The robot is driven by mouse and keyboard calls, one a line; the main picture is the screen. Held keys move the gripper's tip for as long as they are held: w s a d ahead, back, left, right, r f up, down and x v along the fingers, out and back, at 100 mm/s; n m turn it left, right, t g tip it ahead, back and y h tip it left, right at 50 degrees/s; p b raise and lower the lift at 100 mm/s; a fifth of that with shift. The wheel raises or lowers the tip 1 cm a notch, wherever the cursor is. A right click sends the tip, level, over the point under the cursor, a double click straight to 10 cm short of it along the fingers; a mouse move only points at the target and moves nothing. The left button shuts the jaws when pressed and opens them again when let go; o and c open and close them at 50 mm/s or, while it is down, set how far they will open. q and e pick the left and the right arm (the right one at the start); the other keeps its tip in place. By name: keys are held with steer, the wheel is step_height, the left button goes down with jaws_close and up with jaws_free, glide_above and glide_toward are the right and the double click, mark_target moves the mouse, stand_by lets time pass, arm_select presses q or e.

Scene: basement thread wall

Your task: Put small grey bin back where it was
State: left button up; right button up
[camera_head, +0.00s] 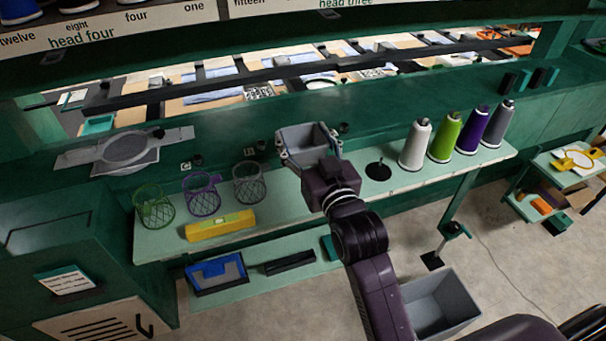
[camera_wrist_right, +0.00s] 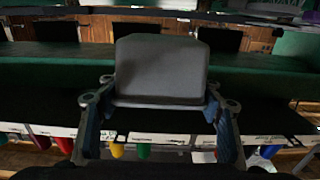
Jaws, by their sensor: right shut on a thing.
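The small grey bin (camera_head: 303,138) is held in my right gripper (camera_head: 309,160), above the back of the green shelf (camera_head: 360,193). In the right wrist view the bin (camera_wrist_right: 160,70) fills the middle, between the two fingers of the right gripper (camera_wrist_right: 160,112), which is shut on it. The bin appears raised off the shelf, though its underside is hidden by the gripper in the head view. My left gripper is not in view.
Wire baskets (camera_head: 203,196) and a yellow level (camera_head: 220,226) are on the shelf's left. Thread cones (camera_head: 415,146) stand at its right, beside an empty black spindle base (camera_head: 378,170). A larger grey bin (camera_head: 440,302) is on the floor. The green back wall (camera_head: 380,110) is close behind.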

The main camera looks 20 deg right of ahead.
steer(key=f, duration=0.6)
steer(key=shift+w+f, duration=0.1)
steer(key=shift+w, duration=0.25)
steer(key=shift+s+f, duration=0.1)
steer(key=shift+f, duration=2.35)
steer(key=shift+f, duration=0.15)
steer(key=o, duration=1)
steer(key=s+b, duration=0.2)
steer(key=s, duration=1)
steer(key=shift+d, duration=0.2)
